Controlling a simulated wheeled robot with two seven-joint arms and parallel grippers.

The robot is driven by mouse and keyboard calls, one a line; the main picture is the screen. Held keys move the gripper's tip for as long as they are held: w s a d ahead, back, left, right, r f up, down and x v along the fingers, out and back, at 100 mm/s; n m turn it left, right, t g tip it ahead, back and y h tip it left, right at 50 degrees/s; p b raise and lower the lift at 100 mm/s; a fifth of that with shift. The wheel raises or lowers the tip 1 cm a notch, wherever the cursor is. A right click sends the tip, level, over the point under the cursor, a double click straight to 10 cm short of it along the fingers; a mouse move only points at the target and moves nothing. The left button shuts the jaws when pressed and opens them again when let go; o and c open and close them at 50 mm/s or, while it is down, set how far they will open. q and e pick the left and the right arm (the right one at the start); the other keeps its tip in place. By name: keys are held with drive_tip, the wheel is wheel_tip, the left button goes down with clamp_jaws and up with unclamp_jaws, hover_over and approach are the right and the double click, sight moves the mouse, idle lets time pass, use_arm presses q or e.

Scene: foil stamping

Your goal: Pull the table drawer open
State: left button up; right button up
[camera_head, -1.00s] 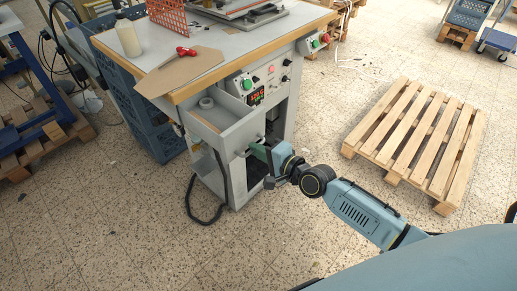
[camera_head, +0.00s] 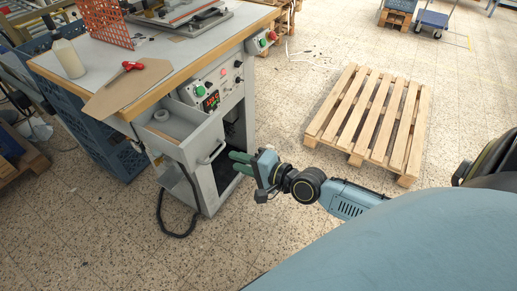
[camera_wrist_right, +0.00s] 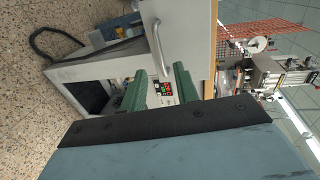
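My left gripper is not in view.
The workbench top (camera_head: 105,62) carries a white bottle (camera_head: 67,58), a red-handled tool (camera_head: 131,66) and a brown sheet (camera_head: 125,90). A black cable (camera_head: 162,215) hangs below the drawer. A wooden pallet (camera_head: 370,115) lies to the right. The floor in front is clear.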

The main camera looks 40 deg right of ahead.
drive_tip(key=v, duration=0.6)
drive_tip(key=shift+s, duration=0.2)
drive_tip(key=s+d+f+n+g+h, duration=0.2)
drive_tip(key=s+f, duration=0.2)
drive_tip(key=f, duration=0.6)
drive_tip(key=s+d+f+n+g+h, duration=0.2)
drive_tip(key=s+f+n, duration=0.15)
drive_tip(key=f, duration=0.65)
drive_tip(key=s+d+f+n+g+h, duration=0.2)
drive_tip(key=s+f, duration=0.3)
drive_tip(key=f, duration=0.5)
drive_tip(key=s+a+f+n+g, duration=0.3)
drive_tip(key=s+f, duration=0.3)
drive_tip(key=s, duration=0.5)
drive_tip(key=s+a+f+n+g, duration=0.4)
drive_tip(key=s+f, duration=0.3)
drive_tip(key=s, duration=0.4)
drive_tip(key=shift+n, duration=0.65)
drive_tip(key=shift+w+a, duration=0.1)
drive_tip(key=shift+a, duration=0.05)
